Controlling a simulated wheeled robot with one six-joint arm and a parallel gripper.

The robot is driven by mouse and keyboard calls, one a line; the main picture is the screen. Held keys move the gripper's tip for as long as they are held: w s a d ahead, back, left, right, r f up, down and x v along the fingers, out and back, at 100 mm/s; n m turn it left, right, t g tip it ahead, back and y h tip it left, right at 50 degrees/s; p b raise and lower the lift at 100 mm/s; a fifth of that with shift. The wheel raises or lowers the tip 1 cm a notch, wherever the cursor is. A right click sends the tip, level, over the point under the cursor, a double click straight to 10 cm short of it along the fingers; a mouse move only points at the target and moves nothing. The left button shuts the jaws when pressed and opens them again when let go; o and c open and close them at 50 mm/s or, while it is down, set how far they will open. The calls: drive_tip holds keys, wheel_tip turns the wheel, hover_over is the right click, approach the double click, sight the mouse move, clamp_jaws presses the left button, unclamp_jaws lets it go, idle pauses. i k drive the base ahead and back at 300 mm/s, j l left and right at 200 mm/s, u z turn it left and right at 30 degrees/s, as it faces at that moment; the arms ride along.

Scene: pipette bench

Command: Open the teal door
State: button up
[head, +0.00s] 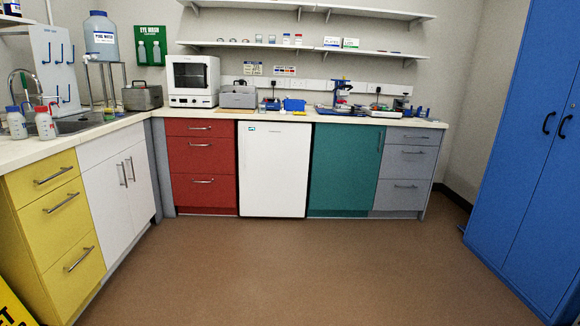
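The teal door (343,172) is the front of a base cabinet under the back counter, right of the middle of the head view. It looks shut, flush with the units beside it. A slim vertical handle (380,141) shows faintly near its upper right edge. The white fridge front stands on its left and grey drawers on its right. My gripper is not in view.
Brown floor (290,265) is clear in front of the teal door. A white fridge (272,172), red drawers (203,165) and grey drawers (408,170) line the back. Yellow drawers (58,215) stand left, a tall blue cabinet (530,170) right.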

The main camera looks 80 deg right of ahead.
sight(347, 157)
drive_tip(key=z, duration=2.85)
drive_tip(key=i+l, duration=0.1)
drive_tip(key=i, duration=0.45)
drive_tip(key=i+l, duration=0.1)
drive_tip(key=i, duration=0.45)
drive_tip(key=i+l+u, duration=0.1)
drive_tip(key=i, duration=0.45)
drive_tip(key=i+l, duration=0.1)
drive_tip(key=i, duration=0.45)
drive_tip(key=i+l, duration=0.15)
drive_tip(key=i, duration=0.4)
drive_tip(key=i+l+u, duration=0.1)
drive_tip(key=i, duration=0.45)
drive_tip(key=i+l, duration=0.2)
drive_tip(key=i, duration=0.35)
